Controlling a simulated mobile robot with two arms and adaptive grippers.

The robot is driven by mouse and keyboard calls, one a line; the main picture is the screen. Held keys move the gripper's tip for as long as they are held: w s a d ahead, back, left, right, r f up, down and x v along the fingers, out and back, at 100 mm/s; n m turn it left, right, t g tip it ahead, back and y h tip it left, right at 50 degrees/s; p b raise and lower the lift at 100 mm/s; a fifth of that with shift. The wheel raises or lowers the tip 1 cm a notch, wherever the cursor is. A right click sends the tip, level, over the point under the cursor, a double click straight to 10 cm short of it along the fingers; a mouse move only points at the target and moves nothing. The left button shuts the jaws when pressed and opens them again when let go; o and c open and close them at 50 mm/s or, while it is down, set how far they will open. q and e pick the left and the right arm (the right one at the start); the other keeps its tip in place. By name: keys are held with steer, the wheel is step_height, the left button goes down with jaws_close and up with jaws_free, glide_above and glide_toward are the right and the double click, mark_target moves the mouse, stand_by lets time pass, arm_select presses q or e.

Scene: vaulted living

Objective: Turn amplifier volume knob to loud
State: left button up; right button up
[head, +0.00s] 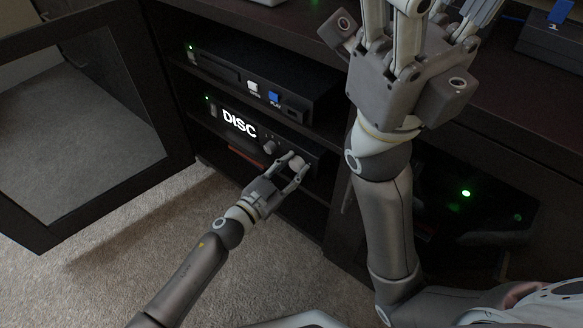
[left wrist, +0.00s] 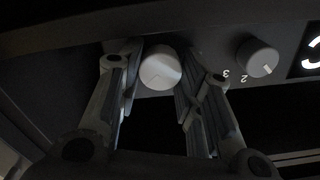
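The amplifier (head: 218,114) is the dark unit with the lit word DISC on the cabinet's middle shelf. Its right-hand knob (head: 297,162), a pale round one, is at my left gripper (head: 292,166). In the left wrist view that knob (left wrist: 160,68) lies between the two fingers, which flank it closely and seem to touch its sides. A faint line shows on its face; no marks around it are readable. A second knob (left wrist: 258,57), with a pointer line and the numbers 2 and 3, is apart from the fingers. My right gripper (head: 415,65) is raised; its fingertips are cut off.
A disc player (head: 262,85) with white and blue buttons stands on the shelf above. The glass cabinet door (head: 90,140) is open at left. A dark device with a green light (head: 466,193) is in the right compartment. Carpet (head: 130,250) lies in front.

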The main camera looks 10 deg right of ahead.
arm_select(q)
steer(key=o, duration=0.4)
steer(key=v, duration=1.2)
